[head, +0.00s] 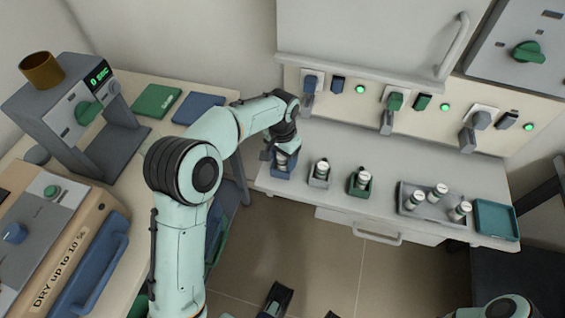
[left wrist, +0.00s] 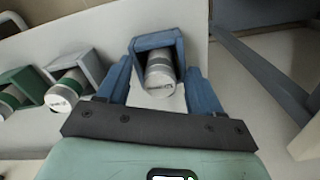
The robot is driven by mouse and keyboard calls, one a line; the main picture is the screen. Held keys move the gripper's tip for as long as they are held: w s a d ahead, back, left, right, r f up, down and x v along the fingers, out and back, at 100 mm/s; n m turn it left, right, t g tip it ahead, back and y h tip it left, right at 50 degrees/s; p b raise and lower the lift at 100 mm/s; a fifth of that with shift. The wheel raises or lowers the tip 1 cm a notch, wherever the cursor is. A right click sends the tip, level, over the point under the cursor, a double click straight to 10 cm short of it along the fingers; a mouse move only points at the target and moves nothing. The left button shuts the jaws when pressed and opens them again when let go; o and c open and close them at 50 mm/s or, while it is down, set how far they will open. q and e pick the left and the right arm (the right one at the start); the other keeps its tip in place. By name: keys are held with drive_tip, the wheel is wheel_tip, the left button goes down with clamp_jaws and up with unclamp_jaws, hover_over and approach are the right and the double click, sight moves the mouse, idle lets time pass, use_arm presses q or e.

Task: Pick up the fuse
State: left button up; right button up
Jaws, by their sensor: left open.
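A fuse (left wrist: 160,78) with a pale cap and a blue-grey band sits in a blue holder (left wrist: 176,42) on the bench; in the head view the blue holder (head: 282,173) is partly covered by my gripper. My left gripper (head: 283,154) points down over this fuse. In the left wrist view its two blue fingers (left wrist: 158,72) are open, one on each side of the fuse. Two more fuses stand alongside, one in a grey holder (head: 319,175) and one in a green holder (head: 360,183).
A grey tray (head: 425,215) with three fuses and an empty teal tray (head: 496,219) stand at the bench's right. Switches and green lamps line the panel (head: 425,105) behind, under a furnace door with a handle (head: 453,45). Another bench with devices stands at left.

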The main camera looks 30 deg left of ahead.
use_arm(q)
drive_tip(key=c, duration=1.2)
drive_tip(key=shift+o, duration=0.2)
drive_tip(key=shift+r, duration=0.15)
